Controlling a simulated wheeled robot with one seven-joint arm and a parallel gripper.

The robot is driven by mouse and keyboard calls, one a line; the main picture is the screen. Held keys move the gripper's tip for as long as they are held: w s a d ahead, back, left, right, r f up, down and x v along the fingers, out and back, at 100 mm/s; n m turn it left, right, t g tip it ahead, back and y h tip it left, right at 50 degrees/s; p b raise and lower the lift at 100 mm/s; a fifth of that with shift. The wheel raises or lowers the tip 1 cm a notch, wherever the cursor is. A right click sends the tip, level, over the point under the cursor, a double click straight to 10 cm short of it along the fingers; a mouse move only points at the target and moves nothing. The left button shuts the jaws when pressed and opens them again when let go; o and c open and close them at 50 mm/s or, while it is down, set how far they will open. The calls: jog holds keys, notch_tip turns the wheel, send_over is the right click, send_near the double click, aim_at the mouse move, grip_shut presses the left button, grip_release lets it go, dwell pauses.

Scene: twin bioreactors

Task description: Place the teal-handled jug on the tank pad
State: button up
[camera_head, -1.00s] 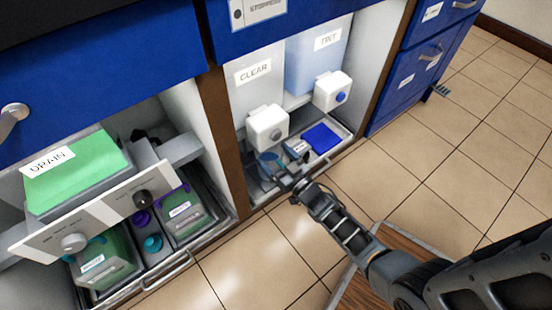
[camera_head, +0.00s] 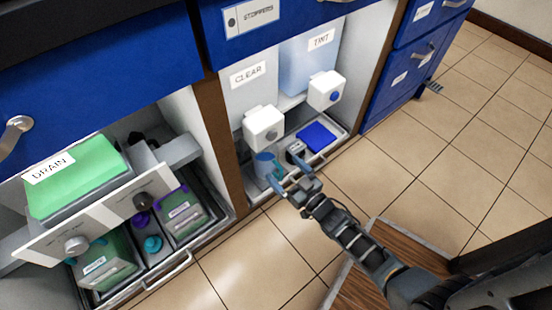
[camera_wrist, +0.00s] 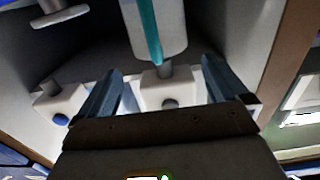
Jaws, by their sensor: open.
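A small grey-blue jug (camera_head: 263,163) with a teal handle (camera_head: 277,170) stands upright in the tray of the middle bay, below the CLEAR tank's dispenser. My gripper (camera_head: 287,176) is open and empty, just in front of the jug on its handle side. In the wrist view, the jug (camera_wrist: 168,30) and its teal handle (camera_wrist: 145,28) lie ahead of my spread fingers (camera_wrist: 160,82); I see no finger closed on the handle. A flat blue pad (camera_head: 318,137) lies in the tray under the TINT tank. I cannot tell whether it is the tank pad.
White dispensers with knobs (camera_head: 264,128) (camera_head: 326,91) hang above the tray. A small dark labelled object (camera_head: 296,151) sits between jug and blue pad. The left bay holds a green DRAIN tank (camera_head: 75,178) and a pulled-out tray with several containers.

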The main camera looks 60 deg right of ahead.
jog(key=shift+p+v, duration=0.35)
jog(key=shift+v, duration=2.3)
jog(key=s+a+r+n+g+y, duration=0.1)
jog(key=s+a+r+n+y, duration=0.1)
jog(key=s+a+r, duration=0.95)
jog(key=s+a+r+y, duration=0.1)
jog(key=s+a+r, duration=0.1)
jog(key=r, duration=0.8)
jog(key=s+a+r+n+g+y, duration=0.1)
jog(key=s+r, duration=0.4)
jog(key=r, duration=0.6)
jog(key=shift+a+g+y, duration=0.3)
jog(key=shift+a+y, duration=0.2)
jog(key=shift+a, duration=0.3)
